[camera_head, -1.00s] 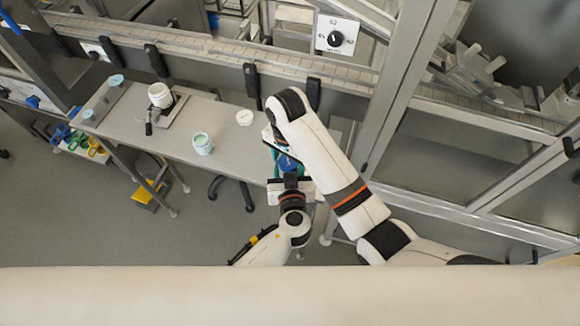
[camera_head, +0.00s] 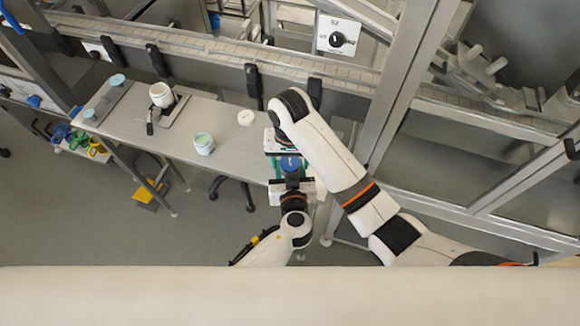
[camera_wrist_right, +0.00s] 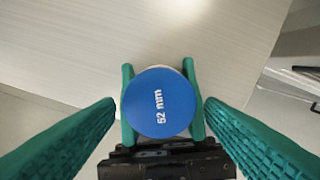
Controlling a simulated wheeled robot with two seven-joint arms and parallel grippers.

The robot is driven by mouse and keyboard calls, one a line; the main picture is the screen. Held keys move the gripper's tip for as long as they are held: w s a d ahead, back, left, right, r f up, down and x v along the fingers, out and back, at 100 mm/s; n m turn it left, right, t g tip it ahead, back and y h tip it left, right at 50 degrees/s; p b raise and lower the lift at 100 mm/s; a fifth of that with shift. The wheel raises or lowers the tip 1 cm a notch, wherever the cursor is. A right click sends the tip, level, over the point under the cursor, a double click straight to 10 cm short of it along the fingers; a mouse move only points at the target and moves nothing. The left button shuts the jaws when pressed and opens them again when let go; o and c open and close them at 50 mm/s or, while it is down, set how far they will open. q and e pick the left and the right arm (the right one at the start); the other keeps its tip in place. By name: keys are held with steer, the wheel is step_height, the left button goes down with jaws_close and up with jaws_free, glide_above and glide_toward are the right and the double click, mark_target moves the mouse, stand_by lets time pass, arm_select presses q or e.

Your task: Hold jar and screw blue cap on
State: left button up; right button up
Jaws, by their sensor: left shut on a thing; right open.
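The blue cap (camera_head: 290,163), marked "52 mm", sits on top of the jar; it fills the middle of the right wrist view (camera_wrist_right: 160,103). Only a thin pale rim of the jar (camera_wrist_right: 158,68) shows behind the cap, so I cannot tell how tightly it is seated. My left gripper (camera_wrist_right: 160,100) is shut on the jar, one teal finger on each side. My right gripper (camera_wrist_right: 161,106) is open above, its ridged teal fingers left and right of the cap with gaps. In the head view, my right arm partly hides the right gripper.
The long table (camera_head: 170,130) lies to the left. On it are a pale-green-topped jar (camera_head: 204,143), a round white lid (camera_head: 245,117) and a white cup (camera_head: 161,95) in a fixture. A metal frame post (camera_head: 400,90) stands close right of my right arm.

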steer(key=n, duration=0.5)
steer(key=shift+d+n, duration=0.15)
steer(key=shift+n, duration=0.25)
steer(key=c, duration=1.2)
steer(key=m, duration=0.2)
steer(key=shift+s+a+m, duration=0.1)
steer(key=shift+a+m, duration=0.1)
steer(key=shift+m, duration=0.1)
steer(key=m, duration=0.3)
